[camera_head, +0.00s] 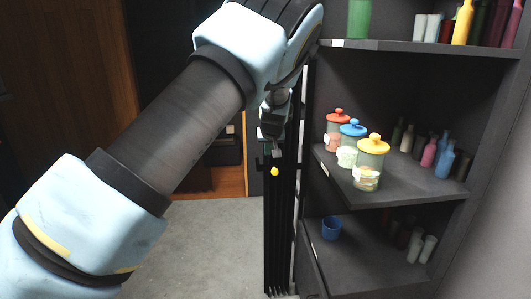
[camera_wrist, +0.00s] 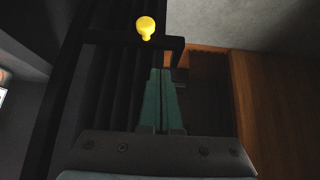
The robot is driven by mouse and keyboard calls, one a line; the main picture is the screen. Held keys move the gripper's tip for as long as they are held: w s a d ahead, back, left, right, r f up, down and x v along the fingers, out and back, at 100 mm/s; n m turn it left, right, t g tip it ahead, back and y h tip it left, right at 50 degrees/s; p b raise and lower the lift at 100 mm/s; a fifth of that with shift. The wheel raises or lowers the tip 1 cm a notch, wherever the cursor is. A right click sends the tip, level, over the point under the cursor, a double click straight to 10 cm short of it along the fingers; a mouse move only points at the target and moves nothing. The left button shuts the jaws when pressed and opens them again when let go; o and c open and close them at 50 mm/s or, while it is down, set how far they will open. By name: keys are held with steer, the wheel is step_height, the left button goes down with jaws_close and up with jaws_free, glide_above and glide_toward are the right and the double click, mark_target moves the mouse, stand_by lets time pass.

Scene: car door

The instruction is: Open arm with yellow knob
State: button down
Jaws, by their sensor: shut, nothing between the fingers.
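The yellow knob (camera_head: 275,171) sits on a dark upright folded panel (camera_head: 280,230) left of the shelves in the head view. In the wrist view the yellow knob (camera_wrist: 146,27) is near the top, on a dark bar (camera_wrist: 105,38) that runs across the ribbed panel. My gripper (camera_wrist: 161,72) is shut and empty, its greenish fingers pointing toward the bar, with the knob apart from the fingertips and slightly to their left. In the head view my gripper (camera_head: 277,150) is just above the knob, partly hidden by my wrist.
Dark shelves (camera_head: 420,190) stand at the right with lidded jars (camera_head: 371,160), several bottles and a blue cup (camera_head: 331,228). A wooden wall (camera_head: 60,90) is at the left. Grey floor (camera_head: 200,250) left of the panel is clear.

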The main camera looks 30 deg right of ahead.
mark_target(267, 165)
steer(key=p+x, duration=0.2)
steer(key=x, duration=0.6)
steer(key=shift+w+f, duration=0.15)
steer(key=shift+s+a+f+n+y, duration=0.1)
steer(key=shift+s+a+n+y, duration=0.15)
steer(key=shift+s, duration=0.25)
steer(key=shift+s+a+n+y, duration=0.1)
steer(key=shift+s+n+y, duration=0.05)
steer(key=shift+s+n, duration=0.3)
steer(key=shift+n+t+y, duration=0.4)
steer(key=shift+n+y, duration=0.2)
steer(key=shift+n, duration=0.3)
steer(key=s, duration=0.2)
steer(key=s+a+b, duration=0.1)
steer(key=s, duration=0.1)
steer(key=shift+s, duration=0.1)
steer(key=s+d+b, duration=0.3)
steer(key=s, duration=0.6)
steer(key=shift+s, duration=0.3)
